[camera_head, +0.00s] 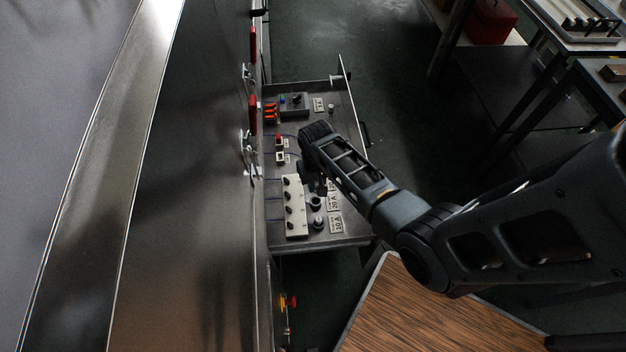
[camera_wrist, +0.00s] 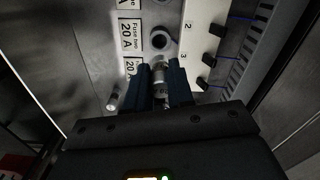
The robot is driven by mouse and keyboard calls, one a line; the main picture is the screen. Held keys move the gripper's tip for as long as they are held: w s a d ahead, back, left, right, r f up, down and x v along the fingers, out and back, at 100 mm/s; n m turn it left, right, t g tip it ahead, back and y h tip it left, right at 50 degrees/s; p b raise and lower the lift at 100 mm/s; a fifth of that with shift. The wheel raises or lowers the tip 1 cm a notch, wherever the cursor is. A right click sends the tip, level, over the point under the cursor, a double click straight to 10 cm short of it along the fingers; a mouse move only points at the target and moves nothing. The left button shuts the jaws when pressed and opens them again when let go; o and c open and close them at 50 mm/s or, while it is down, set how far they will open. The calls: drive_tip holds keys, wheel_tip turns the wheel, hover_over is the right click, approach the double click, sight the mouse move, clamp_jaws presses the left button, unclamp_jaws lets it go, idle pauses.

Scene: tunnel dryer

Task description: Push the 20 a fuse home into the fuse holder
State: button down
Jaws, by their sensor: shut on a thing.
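My gripper (camera_wrist: 163,80) is shut on a small pale grey cylinder, which looks like the 20 A fuse (camera_wrist: 159,72). Its end shows between the two dark fingertips, close to the panel, and the fingers hide the rest. I cannot tell whether the fuse is inside a holder or only in front of one. A black round fuse holder (camera_wrist: 160,40) with a dark ring shows just beyond the fingertips, beside a label reading 20 A (camera_wrist: 128,34). In the head view, my arm covers most of the gripper, and a black round holder (camera_head: 316,202) shows beside it.
A pale strip (camera_head: 294,205) with several black knobs runs along the holders. A short metallic peg (camera_wrist: 113,102) stands near the fingers. Red-handled latches (camera_head: 253,115) stand on the metal wall at the panel's left. A wooden surface (camera_head: 420,315) lies at the lower right.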

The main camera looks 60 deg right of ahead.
drive_tip(key=shift+r, duration=0.1)
drive_tip(key=b, duration=0.4)
hover_over(316, 197)
drive_tip(key=a, duration=0.1)
drive_tip(key=shift+s+a+f, duration=0.1)
drive_tip(key=shift+s+f, duration=0.1)
drive_tip(key=shift+f, duration=1.3)
drive_tip(key=shift+s+a+f, duration=0.1)
drive_tip(key=shift+s+f, duration=0.05)
drive_tip(key=shift+f, duration=1.35)
drive_tip(key=shift+f+b, duration=1.1)
drive_tip(key=shift+f, duration=0.45)
drive_tip(key=c, duration=0.9)
unclamp_jaws()
drive_tip(key=shift+r, duration=0.15)
wheel_tip(316, 197, up, 8)
drive_tip(key=shift+f+p, duration=0.2)
drive_tip(key=shift+p, duration=0.8)
